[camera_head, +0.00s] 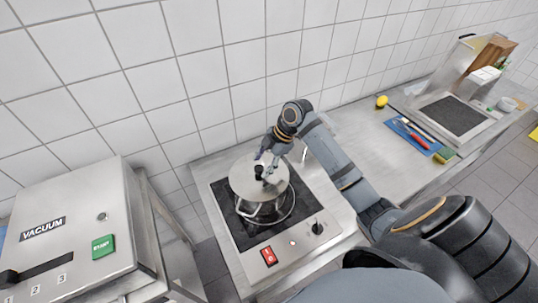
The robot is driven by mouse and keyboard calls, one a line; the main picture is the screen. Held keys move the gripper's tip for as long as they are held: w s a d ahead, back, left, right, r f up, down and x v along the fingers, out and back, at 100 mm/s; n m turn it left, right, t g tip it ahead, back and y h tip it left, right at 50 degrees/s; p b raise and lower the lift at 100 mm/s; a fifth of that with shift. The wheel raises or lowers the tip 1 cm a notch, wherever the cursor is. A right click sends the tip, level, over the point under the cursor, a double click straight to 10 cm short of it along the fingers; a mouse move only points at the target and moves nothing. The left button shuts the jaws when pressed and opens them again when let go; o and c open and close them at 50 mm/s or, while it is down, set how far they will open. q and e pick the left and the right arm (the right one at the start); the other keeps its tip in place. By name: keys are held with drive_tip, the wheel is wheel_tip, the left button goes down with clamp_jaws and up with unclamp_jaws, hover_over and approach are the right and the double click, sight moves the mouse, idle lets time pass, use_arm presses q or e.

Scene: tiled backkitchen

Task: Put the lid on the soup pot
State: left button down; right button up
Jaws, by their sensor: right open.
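The soup pot (262,213) stands on the dark hob of a steel cooker in the middle of the view. The round grey lid (243,180) lies flat over the pot's top and hides its opening. I cannot tell whether its rim is fully seated all round. My right gripper (266,172) comes down from above at the lid's middle. Its jaws are open around or close beside the dark knob, which they partly hide. My left gripper is out of view.
The cooker (290,258) has a red switch and a black dial in front. A steel vacuum machine (75,235) stands at the left. On the right counter are a blue board (412,136), a lemon (381,101), a sponge (444,155) and a scale-like device (455,114). Tiled wall lies behind.

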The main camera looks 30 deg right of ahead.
drive_tip(key=b+v, duration=0.2)
drive_tip(key=v, duration=0.7)
drive_tip(key=shift+r, duration=0.15)
drive_tip(key=shift+d, duration=0.15)
